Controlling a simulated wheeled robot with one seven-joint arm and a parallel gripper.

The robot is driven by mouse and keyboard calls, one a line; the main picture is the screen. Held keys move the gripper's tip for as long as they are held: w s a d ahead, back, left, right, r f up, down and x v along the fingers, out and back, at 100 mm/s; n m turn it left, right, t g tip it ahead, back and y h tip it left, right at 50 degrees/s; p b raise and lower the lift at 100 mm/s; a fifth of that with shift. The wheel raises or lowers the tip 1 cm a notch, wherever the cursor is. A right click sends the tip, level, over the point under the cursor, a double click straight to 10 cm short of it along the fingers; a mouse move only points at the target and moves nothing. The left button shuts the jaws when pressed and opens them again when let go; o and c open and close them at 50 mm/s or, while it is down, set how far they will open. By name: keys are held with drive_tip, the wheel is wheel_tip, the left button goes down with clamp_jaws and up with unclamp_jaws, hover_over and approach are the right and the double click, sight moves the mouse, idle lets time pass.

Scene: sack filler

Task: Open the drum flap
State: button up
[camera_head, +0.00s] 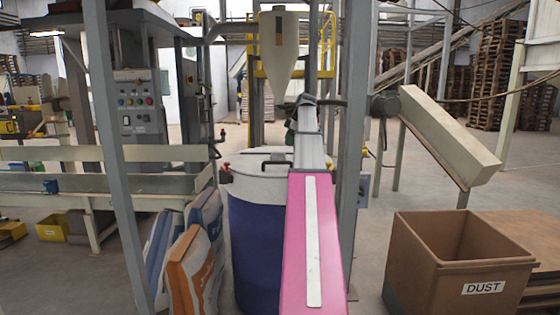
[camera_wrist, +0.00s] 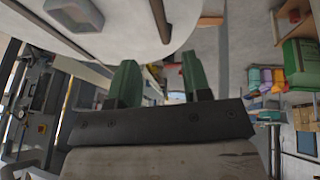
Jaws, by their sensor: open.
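The drum (camera_head: 257,225) is dark blue with a pale grey top (camera_head: 250,180), and stands left of my pink arm link, which hides its right side. A black bar handle (camera_head: 277,163) sits on this top; I cannot make out the flap's outline. In the wrist view the pale round top (camera_wrist: 125,25) fills the upper part, with a dark bar (camera_wrist: 160,20) and a square grey fitting (camera_wrist: 75,13) on it. My gripper (camera_wrist: 160,72) has two green fingers, apart and empty, close to the top's rim. In the head view my gripper (camera_head: 291,128) is partly hidden behind my wrist.
Paper sacks (camera_head: 190,260) lean left of the drum. A grey post (camera_head: 352,130) stands close right of my arm, another post (camera_head: 115,150) at left. A brown DUST box (camera_head: 450,260) is at right. A pale hopper (camera_head: 278,50) hangs behind.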

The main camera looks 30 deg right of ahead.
drive_tip(key=x, duration=1)
drive_tip(key=shift+w+a+f, duration=0.15)
drive_tip(key=shift+a+f, duration=0.05)
drive_tip(key=shift+f, duration=0.1)
clamp_jaws()
